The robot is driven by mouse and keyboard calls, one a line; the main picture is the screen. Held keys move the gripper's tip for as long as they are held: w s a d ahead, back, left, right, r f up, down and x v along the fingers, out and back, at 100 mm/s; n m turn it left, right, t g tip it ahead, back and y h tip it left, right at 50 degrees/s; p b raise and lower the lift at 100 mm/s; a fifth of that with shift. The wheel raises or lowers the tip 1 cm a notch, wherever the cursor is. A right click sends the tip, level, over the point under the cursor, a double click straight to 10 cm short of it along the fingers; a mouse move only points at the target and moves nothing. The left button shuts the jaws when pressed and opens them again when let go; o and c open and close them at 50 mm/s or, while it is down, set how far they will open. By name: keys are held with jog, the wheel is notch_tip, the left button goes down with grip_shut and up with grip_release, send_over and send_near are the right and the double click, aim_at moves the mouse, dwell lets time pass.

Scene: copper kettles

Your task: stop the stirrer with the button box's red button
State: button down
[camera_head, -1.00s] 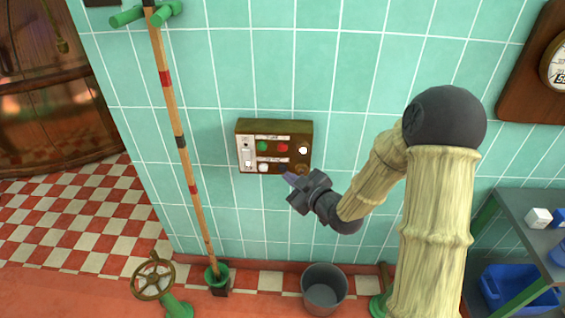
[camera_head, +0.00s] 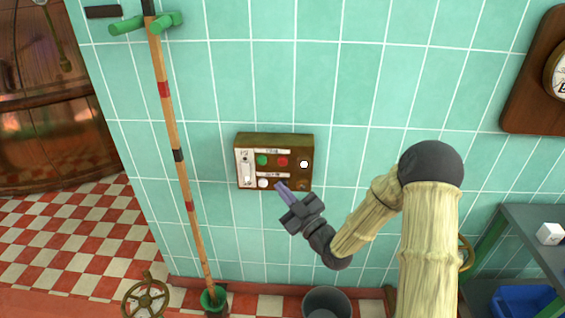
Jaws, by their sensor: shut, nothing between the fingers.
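The button box (camera_head: 273,140) is a brown wooden case with a pale front panel, fixed to the green tiled wall. On its upper row are a green button (camera_head: 262,160), the red button (camera_head: 283,161) and a white round button or lamp (camera_head: 304,164). A white button (camera_head: 263,183) and a pale switch (camera_head: 246,170) show at the left. My gripper (camera_head: 281,187) is shut and empty, its purple fingertips just below the red button, over the box's lower edge. It hides part of the lower row. I cannot tell whether the tips touch the box. The stirrer is not identifiable.
A banded wooden pole (camera_head: 176,140) stands left of the box. A handwheel (camera_head: 146,298) and a grey bucket (camera_head: 327,302) are below. A grey table (camera_head: 535,225) with a white cube (camera_head: 550,234) is at right. Wall around the box is clear.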

jog(key=shift+w+d+p, duration=0.15)
jog(key=shift+w+p, duration=0.2)
jog(key=shift+w, duration=3.5)
jog(key=shift+w+b, duration=0.35)
jog(key=shift+w, duration=0.05)
jog(key=shift+w, duration=0.45)
jog(key=shift+s+b, duration=0.15)
jog(key=shift+b, duration=0.15)
jog(key=shift+s, duration=0.75)
jog(key=shift+s+b, duration=1)
jog(key=shift+s, duration=1.5)
